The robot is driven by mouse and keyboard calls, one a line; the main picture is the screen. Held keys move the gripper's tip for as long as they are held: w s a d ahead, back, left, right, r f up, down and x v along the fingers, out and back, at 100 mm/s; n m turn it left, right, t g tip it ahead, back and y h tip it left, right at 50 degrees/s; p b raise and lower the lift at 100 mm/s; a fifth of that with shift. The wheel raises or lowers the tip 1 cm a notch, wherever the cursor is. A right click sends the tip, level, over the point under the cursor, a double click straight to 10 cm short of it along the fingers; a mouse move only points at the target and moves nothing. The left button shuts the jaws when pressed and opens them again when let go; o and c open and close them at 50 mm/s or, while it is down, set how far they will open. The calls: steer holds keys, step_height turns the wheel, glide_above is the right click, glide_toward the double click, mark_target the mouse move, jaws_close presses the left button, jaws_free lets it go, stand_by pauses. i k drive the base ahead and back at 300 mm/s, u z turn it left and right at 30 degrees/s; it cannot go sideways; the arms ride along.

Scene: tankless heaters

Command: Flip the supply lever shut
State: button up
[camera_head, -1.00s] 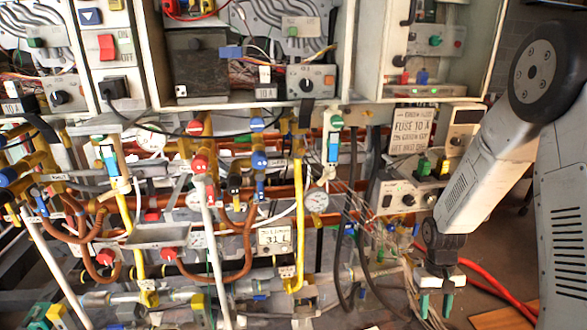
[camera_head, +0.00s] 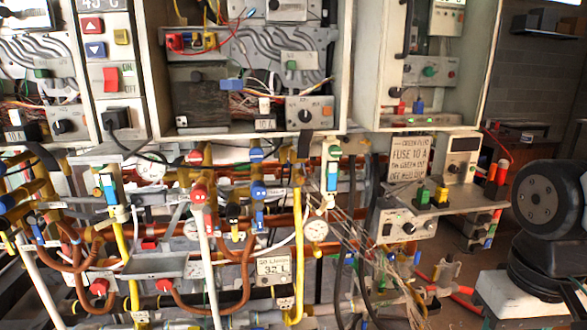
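Several coloured valve handles sit on the pipework below the open cabinets. I cannot tell which of them is the supply lever. A blue-and-white upright lever (camera_head: 332,172) hangs under the middle cabinet, and a similar blue lever (camera_head: 108,186) is at the left. A red handle (camera_head: 199,193), a blue handle (camera_head: 259,191) and a black handle (camera_head: 233,211) sit on the pipes between them. My gripper is not in view. Part of my arm shows at the lower right, apart from the pipework.
Loose thin wires (camera_head: 365,243) hang before the lower pipes. Gauges (camera_head: 316,230) and a display plate (camera_head: 273,269) are among the pipes.

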mark_target(417, 254)
steer(key=k, duration=1.3)
steer(key=z, duration=0.65)
steer(key=i, duration=1.75)
steer(key=u, duration=0.45)
